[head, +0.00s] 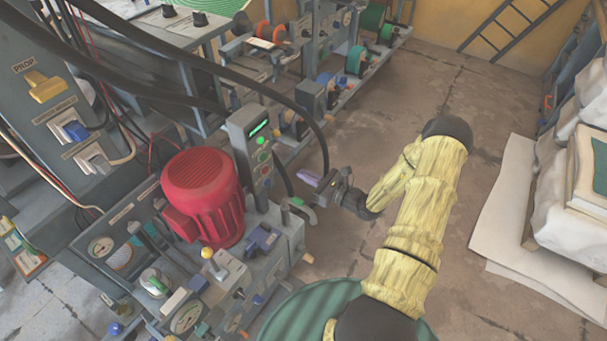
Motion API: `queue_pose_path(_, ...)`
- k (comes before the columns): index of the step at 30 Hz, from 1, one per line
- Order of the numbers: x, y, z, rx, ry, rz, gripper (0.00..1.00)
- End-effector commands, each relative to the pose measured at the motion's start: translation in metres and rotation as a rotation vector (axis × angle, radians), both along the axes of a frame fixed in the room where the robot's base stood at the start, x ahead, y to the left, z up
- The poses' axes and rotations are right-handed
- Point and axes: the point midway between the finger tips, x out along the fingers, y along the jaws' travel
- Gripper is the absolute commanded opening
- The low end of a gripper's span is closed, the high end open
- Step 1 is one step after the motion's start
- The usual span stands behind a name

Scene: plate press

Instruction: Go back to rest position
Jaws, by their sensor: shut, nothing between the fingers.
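My gripper (318,194) is at the end of the yellow-sleeved arm, near the middle of the head view. It is beside the right end of the near machine, close to the grey control box (250,150) with green lights. Its fingers point left toward the machine and look shut with nothing held. I cannot tell from this view whether a fingertip touches the machine. The arm stretches from the bottom of the view up and then bends left.
A red motor (203,190) sits on the near machine among gauges, levers and switches. Black cables hang close to my gripper. More machines stand behind. White wrapped stacks (570,190) and sheets (505,205) are at the right. The concrete floor (480,105) beyond my arm is clear.

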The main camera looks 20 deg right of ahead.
Motion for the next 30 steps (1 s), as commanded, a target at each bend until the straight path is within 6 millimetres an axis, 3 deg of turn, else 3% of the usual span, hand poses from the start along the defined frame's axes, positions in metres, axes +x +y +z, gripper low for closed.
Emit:
queue_pose_path(20, -0.001, 0.011, 0.003, -0.014, -0.001, 0.038, 0.0)
queue_pose_path(26, -0.022, 0.055, 0.025, -0.148, -0.006, 0.276, 0.0)
queue_pose_path(30, -0.055, 0.091, 0.042, -0.32, -0.016, 0.534, 0.0)
